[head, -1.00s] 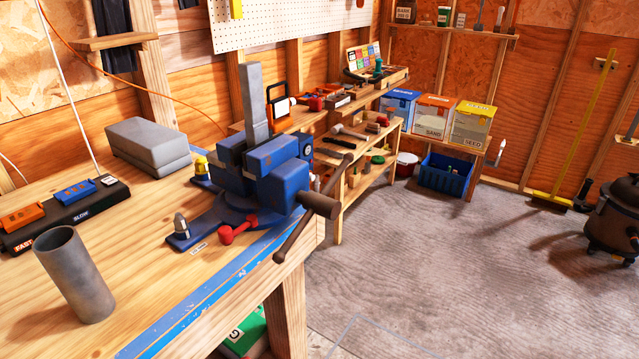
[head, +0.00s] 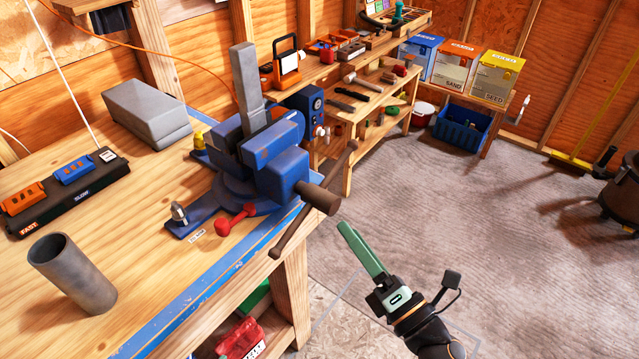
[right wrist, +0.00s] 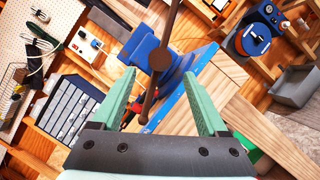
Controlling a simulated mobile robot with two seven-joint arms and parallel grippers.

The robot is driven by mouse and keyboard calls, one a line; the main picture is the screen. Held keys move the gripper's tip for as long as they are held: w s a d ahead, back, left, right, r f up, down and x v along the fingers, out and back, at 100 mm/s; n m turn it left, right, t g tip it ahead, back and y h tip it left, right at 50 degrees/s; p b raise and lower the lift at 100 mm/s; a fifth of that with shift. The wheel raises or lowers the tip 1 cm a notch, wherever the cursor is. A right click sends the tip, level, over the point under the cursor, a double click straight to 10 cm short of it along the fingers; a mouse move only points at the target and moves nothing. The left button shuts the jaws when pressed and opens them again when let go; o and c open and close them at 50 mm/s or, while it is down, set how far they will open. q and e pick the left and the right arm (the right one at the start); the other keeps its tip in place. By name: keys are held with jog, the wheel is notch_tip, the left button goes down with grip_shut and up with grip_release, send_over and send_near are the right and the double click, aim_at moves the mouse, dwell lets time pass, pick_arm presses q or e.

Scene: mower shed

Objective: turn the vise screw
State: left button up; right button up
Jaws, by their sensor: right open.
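The blue vise (head: 272,160) is bolted at the bench's front corner, with a grey bar upright between its jaws. Its brown screw (head: 321,198) points out past the bench edge. The long dark screw handle (head: 292,231) slants through the screw head from upper right to lower left. My right gripper (head: 346,230), with green fingers, is in front of and below the screw head, apart from it. In the right wrist view the gripper (right wrist: 159,76) is open and empty, with the screw handle (right wrist: 150,100) showing between its fingers. My left gripper is not in view.
A red-knobbed lever (head: 224,226) is on the vise's base.

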aim_at(320, 190)
jog(key=p+x, duration=0.1)
jog(key=x, duration=1)
jog(key=shift+f+p, duration=0.1)
jog(key=shift+p, duration=0.3)
grip_shut()
